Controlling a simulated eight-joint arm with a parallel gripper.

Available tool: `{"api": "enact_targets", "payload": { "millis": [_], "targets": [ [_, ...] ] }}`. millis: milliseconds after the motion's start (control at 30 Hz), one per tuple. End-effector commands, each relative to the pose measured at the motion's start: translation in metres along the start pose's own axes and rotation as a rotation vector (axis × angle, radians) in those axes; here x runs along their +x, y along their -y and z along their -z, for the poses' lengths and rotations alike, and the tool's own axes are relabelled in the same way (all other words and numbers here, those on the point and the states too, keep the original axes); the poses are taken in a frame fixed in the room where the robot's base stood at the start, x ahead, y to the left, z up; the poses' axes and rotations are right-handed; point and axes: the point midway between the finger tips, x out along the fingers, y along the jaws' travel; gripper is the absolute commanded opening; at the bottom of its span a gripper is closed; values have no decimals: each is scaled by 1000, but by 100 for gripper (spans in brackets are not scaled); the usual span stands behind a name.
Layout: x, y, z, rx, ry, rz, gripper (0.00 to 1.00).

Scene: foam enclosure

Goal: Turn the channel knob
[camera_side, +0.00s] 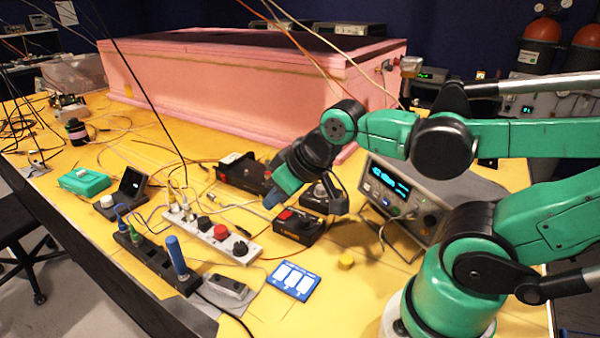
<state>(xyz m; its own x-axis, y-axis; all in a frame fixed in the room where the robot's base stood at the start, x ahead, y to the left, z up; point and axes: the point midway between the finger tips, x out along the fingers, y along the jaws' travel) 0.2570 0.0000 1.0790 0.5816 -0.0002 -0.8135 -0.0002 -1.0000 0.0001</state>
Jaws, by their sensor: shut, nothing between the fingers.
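My gripper (271,202) is shut and empty, pointing down and to the left over the yellow table. No knob is labelled legibly as the channel knob, so I cannot tell which one it is. A pale strip box (250,258) in front of the gripper carries a black knob (204,224), a red knob (220,232) and another black knob (240,248). A grey instrument (383,215) with a cyan display (390,181) stands right of the gripper and has a dark knob (430,219). The gripper appears apart from these knobs.
A black strip (157,262) holds a blue upright handle (176,256). A pink foam enclosure (230,95) stands behind. Loose cables cross the table.

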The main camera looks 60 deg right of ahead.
Motion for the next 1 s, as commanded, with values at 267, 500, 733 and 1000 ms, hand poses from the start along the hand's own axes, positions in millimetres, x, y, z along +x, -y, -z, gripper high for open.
{"api": "enact_targets", "payload": {
  "millis": [267,500,733,1000],
  "targets": [
    [0,0,0,0,0,0,0],
    [4,1,8,-77,62,5,61],
    [29,5,27,-347,274,54,61],
    [78,9,33,-643,504,175,61]
  ]
}}
